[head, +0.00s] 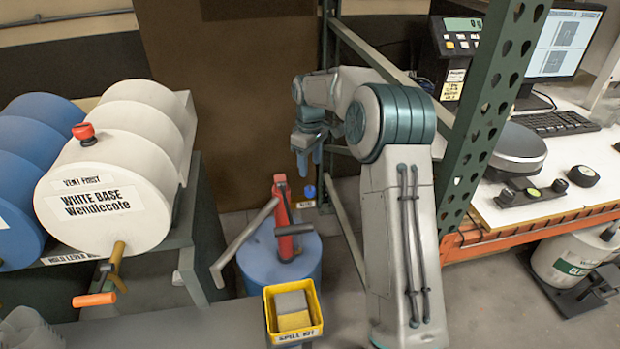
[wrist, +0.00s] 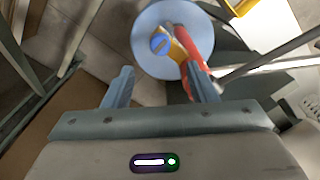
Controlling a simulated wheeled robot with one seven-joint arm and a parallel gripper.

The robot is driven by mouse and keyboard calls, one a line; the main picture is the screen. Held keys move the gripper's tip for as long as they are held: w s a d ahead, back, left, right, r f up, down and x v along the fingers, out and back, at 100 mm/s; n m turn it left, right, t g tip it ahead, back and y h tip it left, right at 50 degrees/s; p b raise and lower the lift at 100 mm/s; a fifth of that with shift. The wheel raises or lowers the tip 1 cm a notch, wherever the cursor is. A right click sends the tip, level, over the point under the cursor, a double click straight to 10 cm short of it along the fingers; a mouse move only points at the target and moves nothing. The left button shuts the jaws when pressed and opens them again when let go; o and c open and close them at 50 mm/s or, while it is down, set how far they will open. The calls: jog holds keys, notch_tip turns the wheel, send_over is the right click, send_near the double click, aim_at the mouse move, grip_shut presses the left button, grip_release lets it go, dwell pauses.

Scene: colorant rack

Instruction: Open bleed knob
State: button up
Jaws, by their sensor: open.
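The bleed knob appears to be the small blue round knob (head: 310,191) beside the red hand pump (head: 281,205) on the blue drum (head: 268,262). In the wrist view the blue knob (wrist: 160,44) sits on a brass-coloured fitting (wrist: 182,43) next to the red pump body. My gripper (head: 309,165) points down above the knob in the head view, apart from it. In the wrist view its two fingers (wrist: 161,85) are spread with nothing between them, and the knob lies beyond the fingertips. A small white tag hangs below the knob; its text is unreadable.
The pump's grey lever (head: 243,232) slants out to the left. A yellow spill kit bin (head: 294,325) stands in front of the drum. White drums with a red cap (head: 83,131) lie on a rack at left. A green rack post (head: 490,110) stands at right.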

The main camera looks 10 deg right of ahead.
notch_tip(320, 180, up, 5)
jog(key=shift+s, duration=0.1)
dwell(0.4)
jog(key=s+a+r+m+t, duration=0.1)
jog(key=s+r+m, duration=0.15)
jog(key=s, duration=0.65)
jog(key=s+r+m, duration=0.2)
jog(key=s+r, duration=0.2)
jog(key=s, duration=0.5)
jog(key=s+f+m+t, duration=0.1)
jog(key=s+f+m, duration=0.1)
jog(key=s, duration=0.7)
jog(key=s+f+m+t, duration=0.1)
jog(key=s+f+m, duration=0.2)
jog(key=s, duration=0.6)
jog(key=shift+s+d, duration=0.3)
